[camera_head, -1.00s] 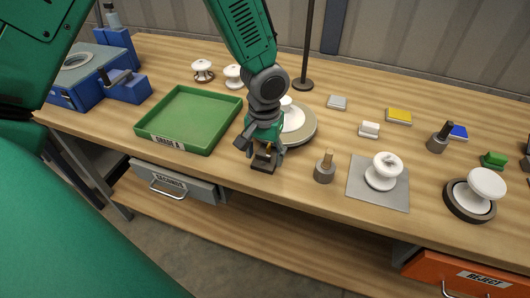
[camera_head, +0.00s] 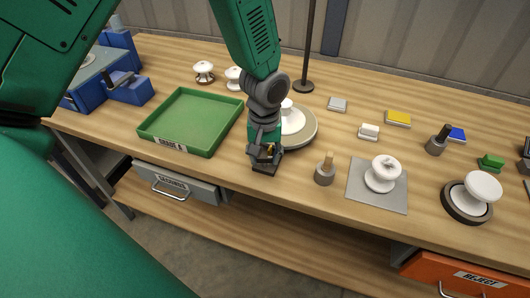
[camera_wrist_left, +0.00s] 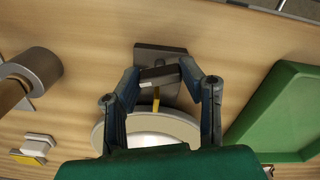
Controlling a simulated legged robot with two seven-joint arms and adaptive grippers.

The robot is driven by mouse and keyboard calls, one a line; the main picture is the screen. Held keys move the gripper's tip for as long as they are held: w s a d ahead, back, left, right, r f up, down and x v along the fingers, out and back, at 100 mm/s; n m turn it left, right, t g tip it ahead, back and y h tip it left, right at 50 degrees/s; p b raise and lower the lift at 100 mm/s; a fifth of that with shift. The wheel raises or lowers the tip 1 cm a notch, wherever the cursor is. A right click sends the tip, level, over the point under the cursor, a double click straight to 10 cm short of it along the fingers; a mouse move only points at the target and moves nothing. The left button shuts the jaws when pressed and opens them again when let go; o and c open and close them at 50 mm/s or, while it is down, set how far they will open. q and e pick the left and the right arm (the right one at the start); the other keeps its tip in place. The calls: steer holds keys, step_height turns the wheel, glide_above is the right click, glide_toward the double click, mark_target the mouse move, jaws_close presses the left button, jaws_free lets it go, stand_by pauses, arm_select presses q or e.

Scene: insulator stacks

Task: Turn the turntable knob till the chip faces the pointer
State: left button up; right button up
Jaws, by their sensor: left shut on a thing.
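The turntable (camera_head: 309,133) is a round beige disc near the front edge, bearing a white insulator (camera_head: 289,117); my left arm partly covers it. The knob (camera_wrist_left: 158,76) is a dark block above a dark base plate (camera_wrist_left: 160,52), in front of the turntable. My left gripper (camera_head: 265,152) points down and is shut on the knob; its fingers (camera_wrist_left: 160,78) lie on either side of it in the left wrist view. A small yellow piece (camera_wrist_left: 156,99), perhaps the pointer, sits between knob and disc. I cannot make out a chip on the insulator. My right gripper is not in view.
A green tray (camera_head: 154,131) stands left of the gripper. A grey post with a wooden peg (camera_head: 325,168) is close on the right, then a grey mat (camera_head: 394,199) with an insulator. A thin black pole (camera_head: 309,45) rises behind the turntable.

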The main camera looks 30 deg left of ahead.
arm_select(q)
steer(key=shift+w+n+p, duration=0.15)
steer(key=shift+n+p, duration=0.65)
steer(key=shift+n, duration=1.1)
steer(key=o, duration=1.1)
steer(key=shift+o, duration=0.2)
steer(key=shift+r, duration=0.2)
step_height(320, 180, up, 11)
steer(key=shift+r, duration=0.2)
steer(key=shift+w, duration=0.1)
